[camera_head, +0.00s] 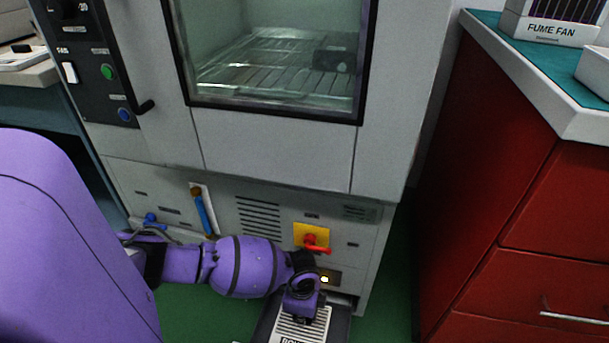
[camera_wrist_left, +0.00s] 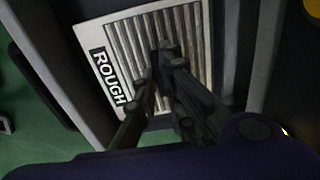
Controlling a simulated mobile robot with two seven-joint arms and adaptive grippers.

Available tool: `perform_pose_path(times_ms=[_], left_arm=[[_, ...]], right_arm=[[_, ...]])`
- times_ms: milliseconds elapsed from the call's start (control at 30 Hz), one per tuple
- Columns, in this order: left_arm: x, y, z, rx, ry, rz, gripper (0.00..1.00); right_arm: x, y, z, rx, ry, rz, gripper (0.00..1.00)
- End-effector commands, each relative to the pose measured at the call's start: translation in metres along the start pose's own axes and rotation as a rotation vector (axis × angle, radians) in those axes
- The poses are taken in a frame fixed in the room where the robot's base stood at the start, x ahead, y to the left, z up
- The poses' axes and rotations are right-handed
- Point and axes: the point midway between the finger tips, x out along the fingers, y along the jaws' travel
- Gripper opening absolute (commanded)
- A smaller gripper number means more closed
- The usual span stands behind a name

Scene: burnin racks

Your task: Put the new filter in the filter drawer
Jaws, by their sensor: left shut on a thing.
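A flat filter (camera_head: 288,331) with a white frame, ribbed face and a dark label lies at the bottom of the head view. In the left wrist view the filter (camera_wrist_left: 118,42) shows its label "ROUGH". The open filter drawer (camera_head: 340,327) is dark and sticks out low from the cabinet; its edges show around the filter. I cannot tell whether the filter rests on its floor or is slightly above. My left gripper (camera_head: 302,316) points down, shut on the filter near its middle; its fingertips (camera_wrist_left: 168,50) are close together. My right gripper is not in view.
The grey oven cabinet (camera_head: 270,150) with a glass door stands straight ahead. A red handle on a yellow plate (camera_head: 312,237) sits just above my left wrist. A blue lever (camera_head: 203,215) is farther left. A red drawer unit (camera_head: 500,200) bounds the right; green floor shows between.

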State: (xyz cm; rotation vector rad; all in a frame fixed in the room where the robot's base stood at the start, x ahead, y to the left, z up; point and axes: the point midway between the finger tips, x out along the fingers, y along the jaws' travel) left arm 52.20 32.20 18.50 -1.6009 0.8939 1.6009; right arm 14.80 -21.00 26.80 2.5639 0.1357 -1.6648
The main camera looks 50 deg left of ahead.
Motion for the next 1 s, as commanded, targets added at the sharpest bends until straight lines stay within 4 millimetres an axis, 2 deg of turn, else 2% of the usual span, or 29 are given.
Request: perform_pose_path(times_ms=[100, 200, 600, 633, 733, 1000], left_arm=[[0.022, 0.0, -0.002, 0.0, -0.002, 0.004, 0.0], [0.034, 0.0, -0.002, 0.0, 0.0, 0.002, 0.0], [0.037, -0.001, -0.002, 0.0, 0.001, 0.0, 0.0], [0.036, -0.001, -0.002, 0.0, 0.0, 0.0, 0.13], [0.036, -0.001, -0.002, 0.0, 0.001, 0.0, 0.26], [0.036, -0.001, -0.002, 0.0, 0.0, 0.0, 0.28]], right_arm=[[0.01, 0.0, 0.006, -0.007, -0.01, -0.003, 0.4], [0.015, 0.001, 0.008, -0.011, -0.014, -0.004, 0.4], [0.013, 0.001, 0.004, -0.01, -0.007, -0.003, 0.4], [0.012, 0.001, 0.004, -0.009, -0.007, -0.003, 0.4], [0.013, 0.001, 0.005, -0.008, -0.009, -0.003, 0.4], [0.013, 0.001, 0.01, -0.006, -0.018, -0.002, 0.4]])
